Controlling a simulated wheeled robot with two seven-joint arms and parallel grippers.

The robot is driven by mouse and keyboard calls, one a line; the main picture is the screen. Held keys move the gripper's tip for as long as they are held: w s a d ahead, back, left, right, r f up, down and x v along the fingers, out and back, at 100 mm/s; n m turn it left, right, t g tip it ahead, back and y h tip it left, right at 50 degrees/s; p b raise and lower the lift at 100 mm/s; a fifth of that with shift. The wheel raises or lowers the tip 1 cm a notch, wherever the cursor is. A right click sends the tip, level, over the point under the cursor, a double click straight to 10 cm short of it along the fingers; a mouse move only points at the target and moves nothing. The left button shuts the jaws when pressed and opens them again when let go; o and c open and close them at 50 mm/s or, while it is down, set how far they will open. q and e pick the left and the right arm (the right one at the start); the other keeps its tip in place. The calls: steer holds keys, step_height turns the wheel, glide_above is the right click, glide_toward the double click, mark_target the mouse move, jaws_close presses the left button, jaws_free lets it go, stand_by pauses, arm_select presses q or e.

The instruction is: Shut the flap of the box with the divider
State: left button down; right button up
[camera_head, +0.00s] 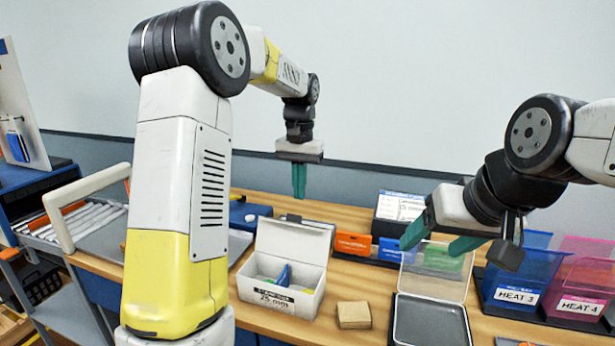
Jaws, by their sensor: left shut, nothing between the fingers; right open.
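A white box (281,297) with a black-and-white front label stands on the wooden bench. Its flap (294,240) is open, standing up at the back edge. Inside, a blue divider (283,276) sits among green contents. My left gripper (299,194) is shut and empty, its teal fingers pointing down above the raised flap, apart from it as far as I can tell. My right gripper (437,241) is open and empty, in front of the upper part of a clear lid further right.
A cardboard block (353,315) lies right of the box. A dark grey case (430,322) with an open clear lid (437,280) stands beyond it. Blue (518,290) and pink (578,300) bins are at the right. Orange and blue boxes (352,244) line the back.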

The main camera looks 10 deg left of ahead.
mark_target(292, 237)
arm_select(q)
steer(key=s+f, duration=0.1)
steer(key=s, duration=0.1)
steer(key=s+f, duration=0.1)
steer(key=s, duration=0.1)
steer(key=shift+a+f, duration=0.3)
steer(key=shift+a, duration=0.1)
